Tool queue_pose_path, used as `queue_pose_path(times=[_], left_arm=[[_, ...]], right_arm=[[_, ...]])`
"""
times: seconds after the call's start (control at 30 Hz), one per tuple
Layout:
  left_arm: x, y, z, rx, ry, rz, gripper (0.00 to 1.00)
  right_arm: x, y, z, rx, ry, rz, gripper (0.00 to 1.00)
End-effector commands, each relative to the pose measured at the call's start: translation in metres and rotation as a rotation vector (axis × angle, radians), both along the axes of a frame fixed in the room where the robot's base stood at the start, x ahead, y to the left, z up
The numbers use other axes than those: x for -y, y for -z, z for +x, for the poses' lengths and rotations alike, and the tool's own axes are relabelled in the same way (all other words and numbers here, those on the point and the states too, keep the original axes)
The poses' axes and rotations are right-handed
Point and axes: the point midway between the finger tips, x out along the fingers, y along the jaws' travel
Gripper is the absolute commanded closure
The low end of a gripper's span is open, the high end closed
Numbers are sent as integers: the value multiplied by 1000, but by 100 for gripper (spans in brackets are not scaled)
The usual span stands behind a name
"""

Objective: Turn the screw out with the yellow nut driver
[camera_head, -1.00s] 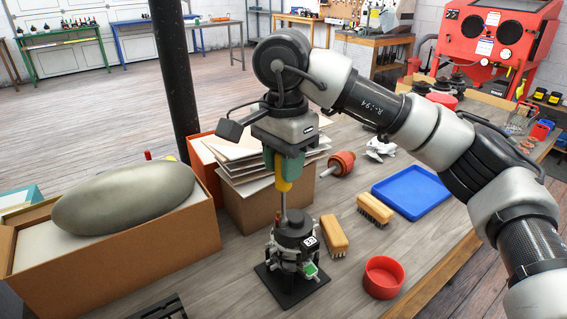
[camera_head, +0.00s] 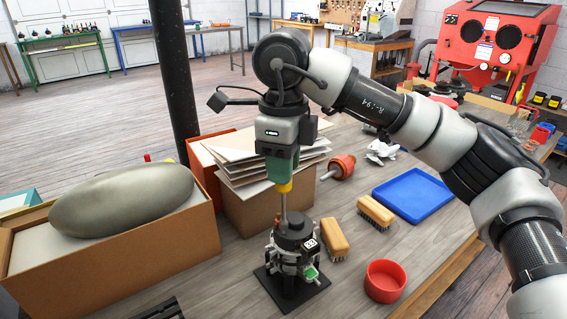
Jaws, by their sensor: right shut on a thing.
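My right gripper (camera_head: 280,158) points straight down and is shut on the yellow nut driver (camera_head: 284,187). The driver stands upright, and its thin metal shaft runs down to the top of the dark alternator (camera_head: 293,236). The shaft's tip meets the alternator's top near its left rear edge. The screw itself is hidden or too small to make out. The alternator sits upright on a black square base plate (camera_head: 312,287) on the table. My left gripper is not in view.
Two wooden brushes (camera_head: 334,238) and a red bowl (camera_head: 384,280) lie right of the alternator. A blue tray (camera_head: 412,195) is farther right. Cardboard boxes (camera_head: 120,258) stand at left and behind. A red-orange rotor (camera_head: 343,166) lies beyond the brushes.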

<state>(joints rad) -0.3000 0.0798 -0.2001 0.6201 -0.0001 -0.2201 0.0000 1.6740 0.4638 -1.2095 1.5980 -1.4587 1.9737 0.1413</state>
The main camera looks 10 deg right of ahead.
Motion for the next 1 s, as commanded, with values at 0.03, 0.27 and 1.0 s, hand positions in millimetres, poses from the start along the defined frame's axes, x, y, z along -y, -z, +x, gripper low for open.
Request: queue_pose_path(times=[0.03,0.27,1.0], left_arm=[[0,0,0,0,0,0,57],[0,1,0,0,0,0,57],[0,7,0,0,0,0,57]], right_arm=[[0,0,0,0,-1,0,93],[0,2,0,1,-2,1,93],[0,10,0,0,-3,0,93]])
